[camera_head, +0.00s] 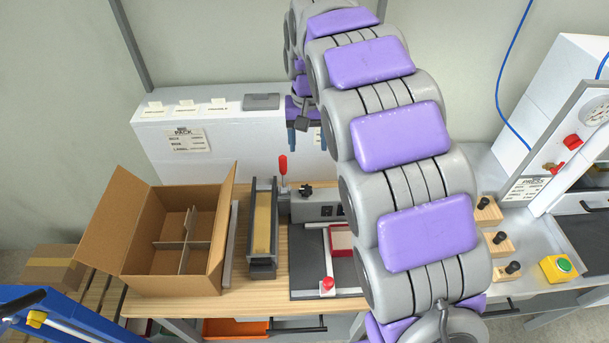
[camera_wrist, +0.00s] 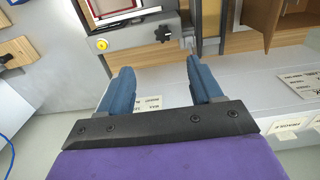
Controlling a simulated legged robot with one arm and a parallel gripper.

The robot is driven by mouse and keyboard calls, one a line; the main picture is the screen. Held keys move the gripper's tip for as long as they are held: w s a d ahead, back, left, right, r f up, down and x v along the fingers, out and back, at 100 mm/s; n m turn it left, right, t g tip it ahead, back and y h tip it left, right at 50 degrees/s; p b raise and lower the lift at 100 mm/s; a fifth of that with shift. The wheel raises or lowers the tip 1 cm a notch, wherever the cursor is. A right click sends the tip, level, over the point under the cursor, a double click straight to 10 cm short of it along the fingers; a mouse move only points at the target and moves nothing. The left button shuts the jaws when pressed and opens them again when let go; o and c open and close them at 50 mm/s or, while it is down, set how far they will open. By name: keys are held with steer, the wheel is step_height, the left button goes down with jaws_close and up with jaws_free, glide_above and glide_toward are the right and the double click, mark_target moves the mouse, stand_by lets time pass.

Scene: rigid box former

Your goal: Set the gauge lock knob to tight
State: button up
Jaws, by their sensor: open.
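A black star-shaped knob (camera_head: 306,190) sits on a grey block (camera_head: 318,209) at the back of the bench, left of my arm. I take it for the gauge lock knob; its tight or loose setting cannot be read. The wrist view shows the knob (camera_wrist: 163,33) beyond my fingertips, near the middle. My gripper (camera_head: 304,148) points down above and behind the knob, in front of the white back unit. Its blue fingers also show in the wrist view (camera_wrist: 160,70), spread apart with nothing between them, clear of the knob.
A red upright handle (camera_head: 282,165) stands close left of the knob. An open cardboard box (camera_head: 122,235) with dividers is farther left. A red knob (camera_head: 327,284) is on the front plate. The white back unit (camera_head: 220,145) carries cards. A dial gauge (camera_head: 594,112) is far right.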

steer(key=w, duration=0.1)
steer(key=b, duration=0.3)
glide_toward(306, 188)
step_height(306, 188, down, 8)
steer(key=shift+s+d+f, duration=0.1)
steer(key=shift+s+f, duration=0.05)
steer(key=shift+f, duration=0.1)
steer(key=c, duration=1.1)
